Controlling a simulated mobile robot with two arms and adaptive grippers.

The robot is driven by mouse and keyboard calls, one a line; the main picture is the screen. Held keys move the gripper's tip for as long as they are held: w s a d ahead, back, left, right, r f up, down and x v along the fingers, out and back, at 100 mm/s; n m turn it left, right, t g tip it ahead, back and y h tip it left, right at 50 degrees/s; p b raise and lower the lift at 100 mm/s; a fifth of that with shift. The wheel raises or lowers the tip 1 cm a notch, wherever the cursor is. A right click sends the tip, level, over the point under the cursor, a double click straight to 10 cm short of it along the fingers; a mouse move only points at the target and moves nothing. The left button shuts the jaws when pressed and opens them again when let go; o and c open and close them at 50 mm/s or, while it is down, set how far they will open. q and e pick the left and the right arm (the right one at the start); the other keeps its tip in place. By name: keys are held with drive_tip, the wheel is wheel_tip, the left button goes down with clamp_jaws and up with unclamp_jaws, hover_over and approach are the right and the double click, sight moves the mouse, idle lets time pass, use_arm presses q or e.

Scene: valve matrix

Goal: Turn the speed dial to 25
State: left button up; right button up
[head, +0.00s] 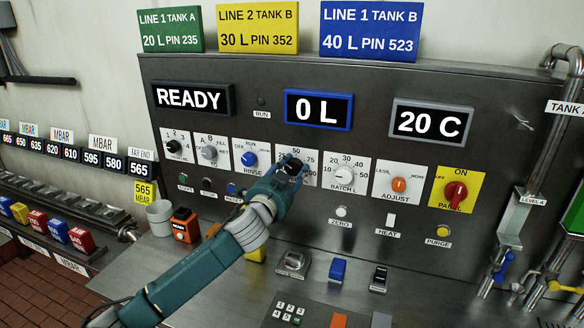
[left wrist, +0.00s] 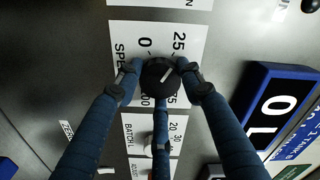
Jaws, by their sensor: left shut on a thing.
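The speed dial (left wrist: 160,77) is a black round knob on a white plate (left wrist: 190,28). Its white pointer line is tilted to the upper right in the left wrist view, roughly toward the 25 mark; I cannot tell whether it is exactly on it. The numbers 0, 25, 75 and 100 show around it, partly covered. My left gripper (left wrist: 159,80) is shut on the knob with its dark blue fingers around it. In the head view the left gripper (head: 292,172) covers much of the speed plate (head: 308,162); the black knob shows between its fingers.
The batch dial (head: 344,176), orange adjust knob (head: 399,184) and red panel switch (head: 455,193) stand to the right. The blue rinse knob (head: 249,159) is close on the left. Displays (head: 318,109) are above. Small buttons and switches (head: 338,270) stand below.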

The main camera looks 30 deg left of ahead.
use_arm(q)
drive_tip(key=o, duration=1.2)
drive_tip(key=shift+c, duration=0.2)
drive_tip(key=v, duration=1.2)
drive_tip(key=shift+f, duration=0.1)
